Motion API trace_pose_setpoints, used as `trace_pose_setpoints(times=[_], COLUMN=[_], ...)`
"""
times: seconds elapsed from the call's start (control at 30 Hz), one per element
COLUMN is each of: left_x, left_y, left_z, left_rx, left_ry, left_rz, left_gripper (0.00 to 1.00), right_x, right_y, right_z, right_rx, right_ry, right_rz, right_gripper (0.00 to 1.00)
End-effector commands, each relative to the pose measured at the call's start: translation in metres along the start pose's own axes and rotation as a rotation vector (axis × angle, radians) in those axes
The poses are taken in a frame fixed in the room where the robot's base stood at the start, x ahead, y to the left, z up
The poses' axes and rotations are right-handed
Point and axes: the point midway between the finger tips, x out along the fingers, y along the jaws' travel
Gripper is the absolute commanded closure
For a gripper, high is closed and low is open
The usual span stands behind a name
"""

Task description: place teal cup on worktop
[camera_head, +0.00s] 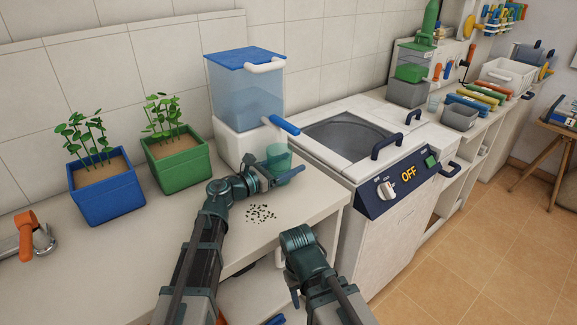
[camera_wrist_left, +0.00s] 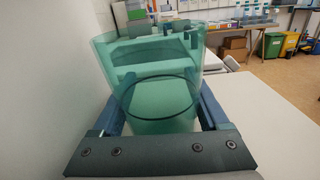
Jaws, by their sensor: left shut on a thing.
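The teal cup (camera_head: 278,156) is translucent and stands upright in my left gripper (camera_head: 279,175), in front of the water dispenser. The left gripper is shut on it. In the left wrist view the cup (camera_wrist_left: 155,85) fills the middle, with a finger on each side. The white worktop (camera_head: 130,240) runs under and beside the left arm. I cannot tell whether the cup's base touches it. My right gripper (camera_head: 296,292) hangs low in front of the worktop's edge; its fingers do not show clearly.
The dispenser (camera_head: 245,95) has a blue lid and blue tap lever. Dark specks (camera_head: 262,213) lie on the worktop near the left wrist. Blue (camera_head: 105,190) and green (camera_head: 178,163) planters stand left. A machine with an OFF display (camera_head: 400,180) stands right. Worktop before the planters is clear.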

Motion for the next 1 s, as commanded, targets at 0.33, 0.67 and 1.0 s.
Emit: trace_pose_setpoints(times=[0.33,0.67,1.0], left_x=[0.0,-0.013,-0.082], left_y=[0.0,0.0,-0.001], left_z=[-0.003,0.0,0.0], left_rx=[0.0,0.0,0.0], left_ry=[0.0,0.0,0.001], left_rz=[0.0,0.004,0.003], left_gripper=[0.0,0.0,0.0], right_x=[0.003,0.0,0.0], right_y=[0.0,0.0,0.0], right_z=[0.0,0.0,0.0], right_rx=[0.0,0.0,0.0], right_ry=[0.0,0.0,0.0], right_rz=[0.0,0.0,0.0], right_gripper=[0.5,0.5,0.5])
